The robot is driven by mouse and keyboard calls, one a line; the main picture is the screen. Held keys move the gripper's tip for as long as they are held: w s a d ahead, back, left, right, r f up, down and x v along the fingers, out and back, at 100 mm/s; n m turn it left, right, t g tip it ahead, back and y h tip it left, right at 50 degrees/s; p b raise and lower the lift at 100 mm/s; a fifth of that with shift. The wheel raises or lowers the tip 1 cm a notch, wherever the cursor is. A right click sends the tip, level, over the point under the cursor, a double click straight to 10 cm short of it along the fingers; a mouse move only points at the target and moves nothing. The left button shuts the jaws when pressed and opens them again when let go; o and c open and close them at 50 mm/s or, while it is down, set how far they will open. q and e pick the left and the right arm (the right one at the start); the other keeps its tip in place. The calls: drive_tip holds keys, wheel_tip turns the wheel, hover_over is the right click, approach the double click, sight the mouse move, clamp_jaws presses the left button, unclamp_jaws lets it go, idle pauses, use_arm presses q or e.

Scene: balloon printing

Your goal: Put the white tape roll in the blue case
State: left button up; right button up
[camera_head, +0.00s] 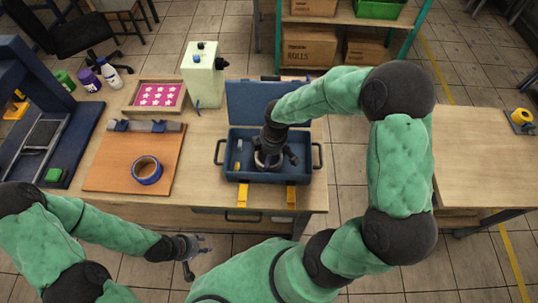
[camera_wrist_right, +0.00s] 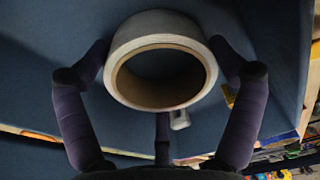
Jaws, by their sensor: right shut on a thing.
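The white tape roll (camera_wrist_right: 155,22) is between the fingers of my right gripper (camera_wrist_right: 163,62), one finger on each side of its outer wall, with a brown inner core. In the head view the roll (camera_head: 264,165), partly covered by my right gripper (camera_head: 272,154), is over the inside of the open blue case (camera_head: 270,178). The case's lid stands up at the back. I cannot tell whether the roll touches the case floor. My left gripper (camera_head: 194,256) is open and empty in front of the table edge.
A blue tape roll (camera_head: 147,170) lies on a brown board (camera_head: 105,172) at left. A small thing lies inside the case's left part. A pale green machine (camera_head: 203,75) and a tray with a pink star sheet (camera_head: 158,95) stand behind. Bare table lies left of the case.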

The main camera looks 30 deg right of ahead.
drive_tip(key=o, duration=0.9)
drive_tip(key=shift+c, duration=0.2)
wheel_tip(320, 180, up, 12)
drive_tip(key=d+p, duration=0.1)
drive_tip(key=p, duration=0.3)
drive_tip(key=shift+s, duration=0.45)
